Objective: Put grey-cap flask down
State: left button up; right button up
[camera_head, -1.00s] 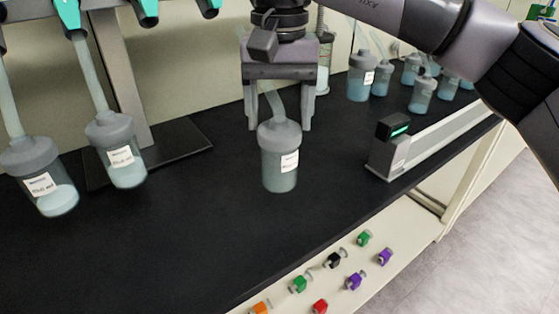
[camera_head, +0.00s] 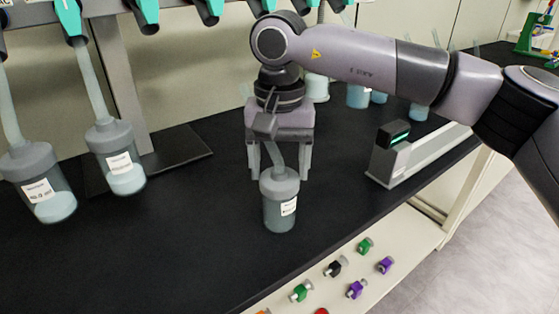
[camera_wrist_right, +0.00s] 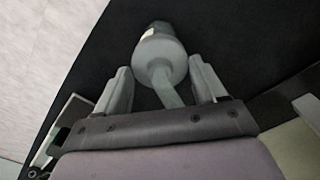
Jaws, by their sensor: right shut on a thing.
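The grey-cap flask (camera_head: 280,210) is upright over the black bench top in the middle of the head view. It has a clear body, a white label and a bent tube rising from its grey cap. My right gripper (camera_head: 279,176) points down from above, with one finger on each side of the flask's top, shut on it. In the right wrist view the flask (camera_wrist_right: 160,47) shows beyond the fingers (camera_wrist_right: 160,70), its tube running back between them. I cannot tell whether the flask's base touches the bench. My left gripper is not in view.
A grey device with a dark display (camera_head: 392,140) stands to the right. Several flasks stand behind my right arm. The bench's front edge borders coloured valves (camera_head: 301,291).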

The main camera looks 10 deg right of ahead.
jog(key=o, duration=1.1)
jog(key=shift+o, duration=0.2)
jog(key=shift+r, duration=0.5)
notch_tip(320, 180, up, 11)
jog(key=p, duration=0.1)
jog(key=shift+r, duration=0.15)
